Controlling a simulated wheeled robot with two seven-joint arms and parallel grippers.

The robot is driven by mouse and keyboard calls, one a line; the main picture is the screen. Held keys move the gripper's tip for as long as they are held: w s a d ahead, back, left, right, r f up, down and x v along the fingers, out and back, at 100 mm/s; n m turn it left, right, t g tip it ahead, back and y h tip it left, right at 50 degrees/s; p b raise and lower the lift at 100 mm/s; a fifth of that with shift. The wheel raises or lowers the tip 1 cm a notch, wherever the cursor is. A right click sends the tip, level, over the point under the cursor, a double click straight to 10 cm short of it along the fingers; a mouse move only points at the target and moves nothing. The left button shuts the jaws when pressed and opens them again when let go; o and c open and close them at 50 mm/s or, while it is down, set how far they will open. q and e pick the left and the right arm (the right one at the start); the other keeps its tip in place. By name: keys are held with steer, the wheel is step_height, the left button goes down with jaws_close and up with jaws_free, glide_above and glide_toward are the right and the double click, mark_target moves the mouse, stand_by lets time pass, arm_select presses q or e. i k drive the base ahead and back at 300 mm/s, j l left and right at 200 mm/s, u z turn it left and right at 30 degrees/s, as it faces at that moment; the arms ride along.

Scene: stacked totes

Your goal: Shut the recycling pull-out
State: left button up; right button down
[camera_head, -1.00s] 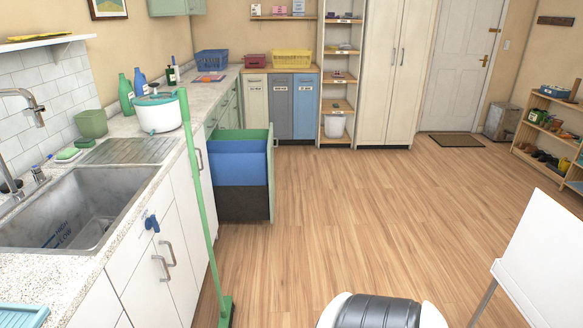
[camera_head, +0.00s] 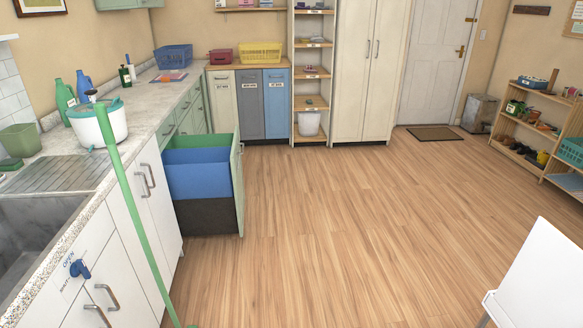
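The recycling pull-out (camera_head: 238,190) stands open from the counter run at the left. Its pale green front panel faces right, out over the floor. Green, blue and dark bins show inside it; the blue bin (camera_head: 197,180) is in the middle of what shows. The pull-out's far side and runners are hidden. Neither of my grippers is in the head view, so nothing shows touching the pull-out.
A green pole (camera_head: 139,226) leans against the white cupboards in front of the pull-out. The counter (camera_head: 140,130) with its sink runs along the left. A white board (camera_head: 540,280) is at the lower right. The wooden floor (camera_head: 340,210) right of the pull-out is clear.

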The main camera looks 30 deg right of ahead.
mark_target(204, 176)
steer(key=i+l+z, duration=0.45)
steer(key=i+l, duration=0.9)
steer(key=i+l+u, duration=0.15)
steer(key=i, duration=0.35)
steer(key=i+l, duration=0.05)
steer(key=l, duration=0.05)
